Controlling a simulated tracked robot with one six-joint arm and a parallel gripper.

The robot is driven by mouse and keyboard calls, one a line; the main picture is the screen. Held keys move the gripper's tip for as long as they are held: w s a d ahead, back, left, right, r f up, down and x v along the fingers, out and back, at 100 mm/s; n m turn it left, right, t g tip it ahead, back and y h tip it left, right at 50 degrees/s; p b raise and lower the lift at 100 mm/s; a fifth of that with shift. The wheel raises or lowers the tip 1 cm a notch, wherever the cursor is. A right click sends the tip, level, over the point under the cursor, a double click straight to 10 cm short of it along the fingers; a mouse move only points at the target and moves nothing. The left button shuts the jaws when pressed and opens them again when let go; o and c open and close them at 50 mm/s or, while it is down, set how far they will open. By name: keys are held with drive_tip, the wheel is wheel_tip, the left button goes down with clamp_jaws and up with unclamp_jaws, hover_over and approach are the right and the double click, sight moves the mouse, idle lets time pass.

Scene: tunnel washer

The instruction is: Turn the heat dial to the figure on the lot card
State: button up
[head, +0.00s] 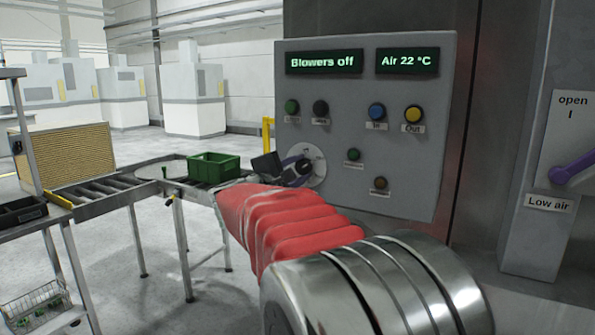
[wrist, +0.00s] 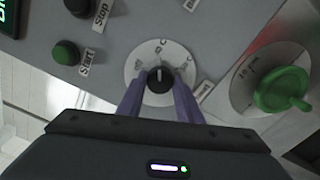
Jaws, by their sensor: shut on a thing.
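A small dial with a pale round plate (wrist: 143,60) and a black knob (wrist: 159,78) is on the grey panel in the wrist view. My gripper (wrist: 160,84) has its two purple fingers on either side of the knob and is shut on it. A white mark on the knob points up in the wrist view, toward small letters on the plate that are too blurred to read surely. In the head view the dial plate (head: 317,158) is partly hidden by my gripper (head: 300,169). I cannot make out a lot card in either view.
The grey panel (head: 420,160) carries several buttons and displays reading "Blowers off" and "Air 22 °C". A larger green knob (wrist: 282,89) sits right of the dial in the wrist view. A purple lever (head: 575,170) is at far right. A green crate (head: 214,168) stands on the roller conveyor.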

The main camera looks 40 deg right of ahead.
drive_tip(key=shift+s+d+f+m, duration=0.15)
drive_tip(key=shift+s+d+m, duration=0.05)
drive_tip(key=shift+m, duration=0.2)
drive_tip(key=o, duration=0.7)
drive_tip(key=shift+c, duration=0.2)
drive_tip(key=o, duration=0.4)
drive_tip(key=shift+w+a, duration=0.1)
drive_tip(key=v, duration=1.3)
drive_tip(key=shift+a, duration=0.35)
